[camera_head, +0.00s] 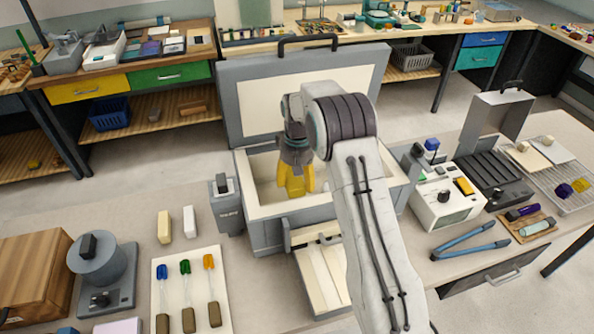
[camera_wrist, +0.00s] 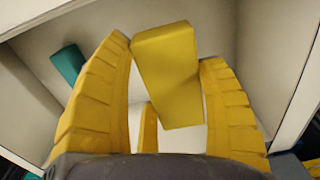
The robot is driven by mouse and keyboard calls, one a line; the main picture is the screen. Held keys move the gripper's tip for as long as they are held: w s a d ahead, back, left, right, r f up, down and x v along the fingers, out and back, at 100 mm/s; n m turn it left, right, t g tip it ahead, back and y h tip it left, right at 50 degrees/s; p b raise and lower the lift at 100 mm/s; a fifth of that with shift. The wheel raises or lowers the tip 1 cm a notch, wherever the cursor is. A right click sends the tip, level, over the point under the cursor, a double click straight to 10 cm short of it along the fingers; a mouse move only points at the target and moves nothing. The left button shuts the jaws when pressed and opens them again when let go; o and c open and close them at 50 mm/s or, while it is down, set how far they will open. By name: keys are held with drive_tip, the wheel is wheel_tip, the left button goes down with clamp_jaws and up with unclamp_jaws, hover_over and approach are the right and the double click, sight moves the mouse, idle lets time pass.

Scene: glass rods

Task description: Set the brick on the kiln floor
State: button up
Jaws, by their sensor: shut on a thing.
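The kiln (camera_head: 262,235) is a grey box with a pale lining, open at the top, its lid (camera_head: 235,112) raised behind it. My gripper (camera_head: 296,190) points down into the kiln chamber, its yellow fingers inside the walls. In the wrist view a yellow brick (camera_wrist: 168,75) sits between the fingers, and they are shut on it. The brick is tilted in that picture, with the pale chamber behind it. Whether its lower end touches the kiln floor cannot be told. The head view does not show the brick clearly, as the fingers are the same colour.
A teal block (camera_wrist: 68,63) shows beside the left finger in the wrist view. Two pale bars (camera_head: 164,227) lie left of the kiln, near a tray of coloured-tipped rods (camera_head: 190,285). Blue-handled tongs (camera_head: 470,242) and a white instrument box (camera_head: 442,200) stand right.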

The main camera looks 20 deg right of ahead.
drive_tip(key=shift+w+f, duration=0.2)
drive_tip(key=shift+f, duration=0.55)
drive_tip(key=shift+f+b, duration=1.5)
drive_tip(key=shift+f, duration=1.65)
